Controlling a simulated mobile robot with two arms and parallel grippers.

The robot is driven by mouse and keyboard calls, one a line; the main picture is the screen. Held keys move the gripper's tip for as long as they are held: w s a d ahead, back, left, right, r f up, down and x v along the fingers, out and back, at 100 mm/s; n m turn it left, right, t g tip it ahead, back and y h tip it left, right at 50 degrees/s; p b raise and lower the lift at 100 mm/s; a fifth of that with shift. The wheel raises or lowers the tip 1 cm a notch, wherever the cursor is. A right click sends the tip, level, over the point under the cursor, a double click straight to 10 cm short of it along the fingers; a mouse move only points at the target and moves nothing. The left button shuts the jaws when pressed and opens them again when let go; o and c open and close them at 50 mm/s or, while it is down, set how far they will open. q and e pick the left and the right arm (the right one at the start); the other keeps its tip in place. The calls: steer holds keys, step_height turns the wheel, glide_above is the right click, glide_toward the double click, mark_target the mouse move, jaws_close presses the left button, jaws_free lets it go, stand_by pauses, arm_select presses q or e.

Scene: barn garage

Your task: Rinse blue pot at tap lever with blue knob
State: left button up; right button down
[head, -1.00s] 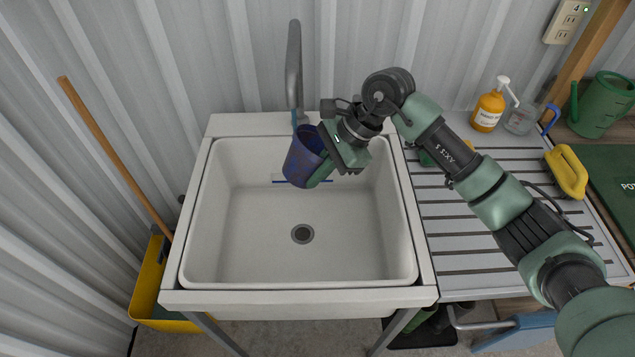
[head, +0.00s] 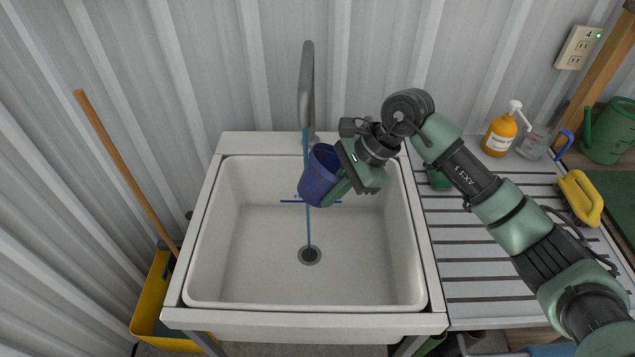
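The blue pot (head: 318,178) is tilted over the back of the white sink (head: 240,285), below the grey tap spout (head: 306,85). My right gripper (head: 338,186) is shut on the pot's right side. A thin blue water stream (head: 306,145) runs from the spout to the pot's left part and shows again below it, down to the drain. I cannot tell whether it passes through, over or behind the pot. The pot's visible outside looks mostly plain blue. No lever with a blue knob can be made out. My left gripper is not in view.
A slatted draining board (head: 470,265) adjoins the sink on the right. It bears a yellow object (head: 581,198), an orange pump bottle (head: 500,133) and a clear container (head: 534,142). A green watering can (head: 608,132) stands farther right. A wooden handle (head: 125,170) leans at left.

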steer(key=shift+s+a, duration=0.1)
steer(key=shift+a, duration=0.1)
steer(key=shift+s+a+b, duration=0.1)
steer(key=shift+a+b, duration=0.3)
steer(key=shift+s, duration=0.1)
steer(key=s+d, duration=0.2)
steer(key=s, duration=0.5)
steer(key=shift+s+b, duration=0.25)
steer(key=shift+b, duration=0.2)
steer(key=shift+d, duration=0.1)
stand_by(1.2)
steer(key=s+d+r, duration=0.1)
steer(key=s+r, duration=0.3)
steer(key=shift+s+d+p, duration=0.2)
steer(key=shift+s+p, duration=0.2)
stand_by(0.4)
